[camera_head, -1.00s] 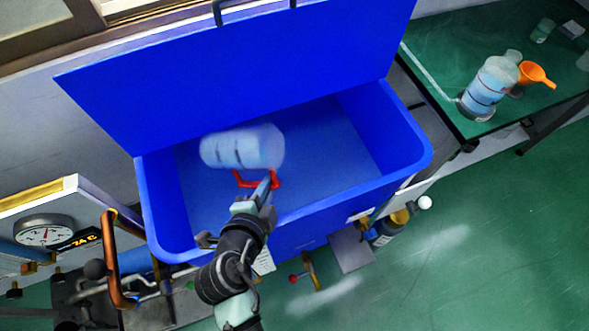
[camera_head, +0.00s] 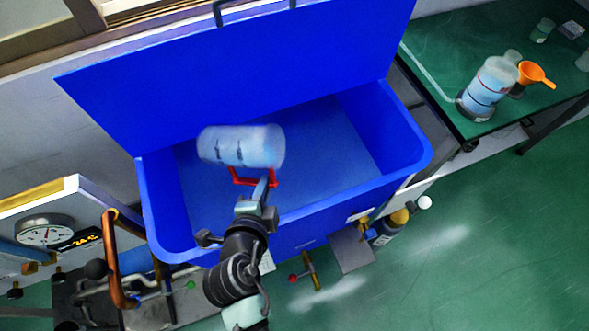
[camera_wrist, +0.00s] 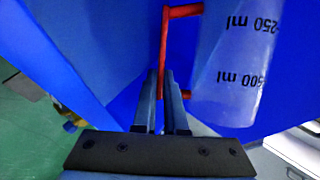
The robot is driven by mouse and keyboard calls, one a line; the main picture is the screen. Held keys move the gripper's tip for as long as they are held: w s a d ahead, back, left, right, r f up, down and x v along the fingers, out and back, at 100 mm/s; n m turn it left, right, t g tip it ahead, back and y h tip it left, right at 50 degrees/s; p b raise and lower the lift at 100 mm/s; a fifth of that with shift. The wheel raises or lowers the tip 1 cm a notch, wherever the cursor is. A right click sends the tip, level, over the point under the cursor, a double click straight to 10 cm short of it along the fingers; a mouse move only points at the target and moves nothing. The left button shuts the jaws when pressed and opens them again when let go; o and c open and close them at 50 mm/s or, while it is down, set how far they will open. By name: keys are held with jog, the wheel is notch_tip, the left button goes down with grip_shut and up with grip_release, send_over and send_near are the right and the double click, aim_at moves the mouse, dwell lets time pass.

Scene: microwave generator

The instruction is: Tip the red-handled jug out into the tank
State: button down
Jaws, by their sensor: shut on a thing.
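The jug (camera_head: 240,147) is a clear, pale vessel with a red handle (camera_head: 252,181). It lies on its side in the air over the open blue tank (camera_head: 300,212). My gripper (camera_head: 264,186) is shut on the red handle, above the tank's near side. In the wrist view, the fingers (camera_wrist: 165,100) close on the red handle (camera_wrist: 165,50). The jug (camera_wrist: 240,65) shows there with "250 ml" and "500 ml" marks. I cannot tell whether liquid is still in it.
The tank's blue lid (camera_head: 240,75) stands open behind the jug. A copper-coloured handle (camera_head: 115,260) and a gauge (camera_head: 44,231) are at the left.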

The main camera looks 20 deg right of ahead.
jog(key=shift+r, duration=0.1)
jog(key=shift+s+d+r+m+t+y+b, duration=0.15)
jog(key=shift+d+r+m+t+y+b, duration=0.1)
jog(key=shift+m+t+y+b, duration=0.25)
dwell(1.5)
jog(key=shift+a+r+m+t+y+b, duration=0.25)
jog(key=shift+m+t+y+b, duration=0.35)
jog(key=shift+b, duration=0.3)
dwell(1.6)
jog(key=shift+r, duration=0.1)
